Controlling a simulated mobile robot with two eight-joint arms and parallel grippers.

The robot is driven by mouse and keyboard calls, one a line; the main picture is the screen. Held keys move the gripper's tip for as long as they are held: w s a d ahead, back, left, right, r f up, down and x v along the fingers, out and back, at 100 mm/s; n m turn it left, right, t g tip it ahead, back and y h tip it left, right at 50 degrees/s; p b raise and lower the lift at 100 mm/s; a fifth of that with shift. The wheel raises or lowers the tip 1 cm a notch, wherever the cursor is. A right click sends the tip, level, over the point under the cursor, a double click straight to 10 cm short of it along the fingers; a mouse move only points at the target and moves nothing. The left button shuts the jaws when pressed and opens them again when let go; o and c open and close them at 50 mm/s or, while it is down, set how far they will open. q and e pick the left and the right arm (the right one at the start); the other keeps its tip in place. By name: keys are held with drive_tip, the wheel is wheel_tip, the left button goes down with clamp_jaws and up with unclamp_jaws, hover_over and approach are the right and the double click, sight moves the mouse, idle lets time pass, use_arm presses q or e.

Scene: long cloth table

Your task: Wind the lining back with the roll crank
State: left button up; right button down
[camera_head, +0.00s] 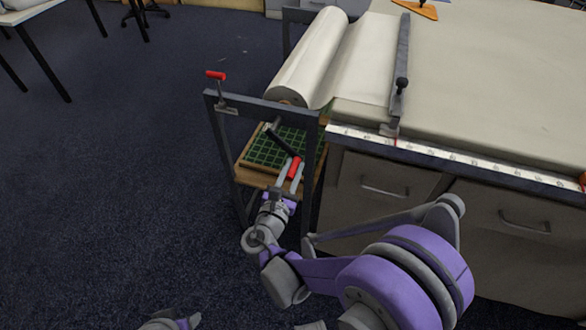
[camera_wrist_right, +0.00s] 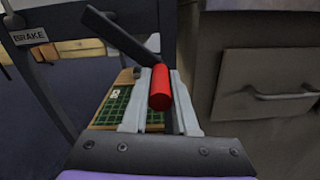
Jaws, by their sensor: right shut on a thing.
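The roll crank has a black arm (camera_head: 281,142) and a red handle (camera_head: 294,168), at the near end of the roll stand. My right gripper (camera_head: 289,174) is shut on the red handle. The right wrist view shows the handle (camera_wrist_right: 160,88) between the two fingers, with the black arm (camera_wrist_right: 120,32) slanting up to the left. The lining is a cream roll (camera_head: 308,58) on the stand, and its loose sheet (camera_head: 367,60) runs onto the table and reaches a dark bar (camera_head: 401,68).
The grey stand frame (camera_head: 262,104) carries a red-handled brake lever (camera_head: 216,76); its BRAKE label (camera_wrist_right: 30,36) shows in the wrist view. A green gridded board (camera_head: 262,152) lies on a shelf below.

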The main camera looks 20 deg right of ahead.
drive_tip(key=shift+d+r, duration=0.1)
idle(0.7)
wheel_tip(320, 180, up, 7)
drive_tip(key=s+d+n+p, duration=0.1)
drive_tip(key=d+n+p, duration=0.1)
drive_tip(key=n+p, duration=0.2)
drive_tip(key=shift+s+n, duration=0.2)
drive_tip(key=shift+n, duration=1.7)
drive_tip(key=shift+r, duration=0.1)
